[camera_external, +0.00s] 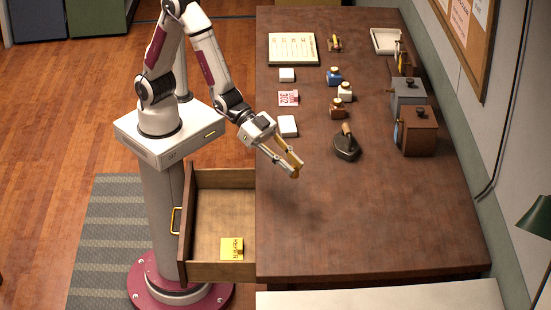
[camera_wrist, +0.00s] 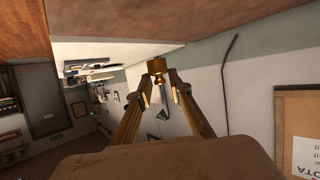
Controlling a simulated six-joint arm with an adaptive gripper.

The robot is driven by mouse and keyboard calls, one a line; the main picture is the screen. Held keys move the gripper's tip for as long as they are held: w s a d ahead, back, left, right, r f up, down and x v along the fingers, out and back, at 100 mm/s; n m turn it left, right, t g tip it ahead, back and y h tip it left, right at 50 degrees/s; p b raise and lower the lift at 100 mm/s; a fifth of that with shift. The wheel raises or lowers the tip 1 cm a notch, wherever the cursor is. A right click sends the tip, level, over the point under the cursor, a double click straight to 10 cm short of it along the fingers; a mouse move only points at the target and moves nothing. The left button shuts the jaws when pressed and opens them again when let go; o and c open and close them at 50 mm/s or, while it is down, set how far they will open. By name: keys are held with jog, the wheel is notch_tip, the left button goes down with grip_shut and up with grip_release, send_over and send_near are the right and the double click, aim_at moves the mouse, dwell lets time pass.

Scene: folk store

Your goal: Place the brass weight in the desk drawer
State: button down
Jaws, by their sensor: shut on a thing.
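My gripper (camera_external: 293,169) is raised over the left part of the desk, near the open drawer. In the wrist view my gripper (camera_wrist: 160,82) has its fingertips closed around the small brass weight (camera_wrist: 157,66). The weight is gold and shiny, and its lower part is partly hidden between the fingers. In the external view it is hard to tell from the fingertips. The desk drawer (camera_external: 208,206) is pulled out to the left of the desk, below and to the left of my gripper. A yellow note (camera_external: 232,248) lies on its floor.
The desk (camera_external: 370,230) is bare toward the front. A dark flatiron (camera_external: 347,146) stands right of my gripper. Ink bottles (camera_external: 334,76), paper blocks (camera_external: 288,126) and two boxed grinders (camera_external: 416,132) stand farther back. A green lamp (camera_external: 537,216) is at the right.

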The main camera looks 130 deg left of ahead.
jog(key=s+a+f+n+g+y, duration=0.15)
jog(key=a+n+y, duration=0.3)
jog(key=a, duration=2.35)
jog(key=s+a+n+y, duration=0.1)
jog(key=s+a, duration=0.3)
jog(key=a, duration=0.4)
jog(key=s+a+f+n+g+y, duration=0.1)
jog(key=s+a+y, duration=0.1)
jog(key=s+a, duration=0.3)
jog(key=s+a+n+g+y, duration=0.1)
jog(key=s+a, duration=0.4)
jog(key=a, duration=0.6)
jog(key=shift+a+f+n, duration=0.3)
jog(key=shift+a+n, duration=0.1)
jog(key=shift+n, duration=0.15)
jog(key=shift+y, duration=0.25)
jog(key=shift+f, duration=3.15)
jog(key=shift+f, duration=1.85)
